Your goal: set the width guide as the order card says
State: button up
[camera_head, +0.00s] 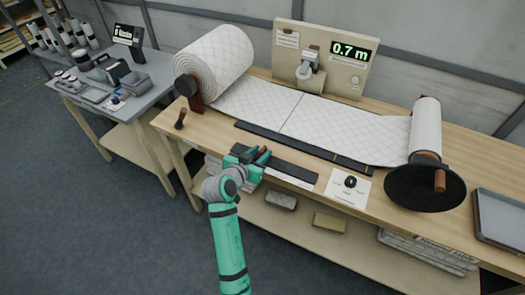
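My teal gripper (254,155) is over the front of the wooden bench, beside a brown handle (262,153) at the left end of a short dark bar (287,166). I cannot tell whether its fingers are around the handle, or open or shut. A longer dark strip (300,147) with a yellow mark near its right end lies along the front edge of the white quilted sheet (300,117). I cannot tell which bar is the width guide. A small paper (288,39) is on the back board, possibly the order card; its writing is too small to read.
A large wadding roll (214,60) stands at left, and a smaller roll (426,128) with a black crank disc (424,187) at right. A display (354,50) reads 0.7 m. A knob (350,181) sits on a white plate. A grey tray (500,219) is far right.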

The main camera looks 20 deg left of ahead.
jog(key=v, duration=0.8)
jog(key=shift+s+r, duration=0.15)
jog(key=shift+s, duration=0.05)
jog(key=shift+a, duration=0.1)
jog(key=s+d+f+n+y, duration=0.4)
jog(key=s+d+f, duration=0.8)
jog(key=s+f, duration=0.35)
jog(key=s+d+r, duration=0.2)
jog(key=s, duration=0.6)
jog(key=s+d+r+m+t+h, duration=0.1)
jog(key=s+d+r, duration=0.2)
jog(key=s, duration=0.4)
jog(key=s+d+r+t, duration=0.1)
jog(key=s+d+r, duration=0.1)
jog(key=s, duration=0.6)
jog(key=shift+s+d+r+m, duration=0.2)
jog(key=shift+s+r+m, duration=0.15)
jog(key=shift+r, duration=0.25)
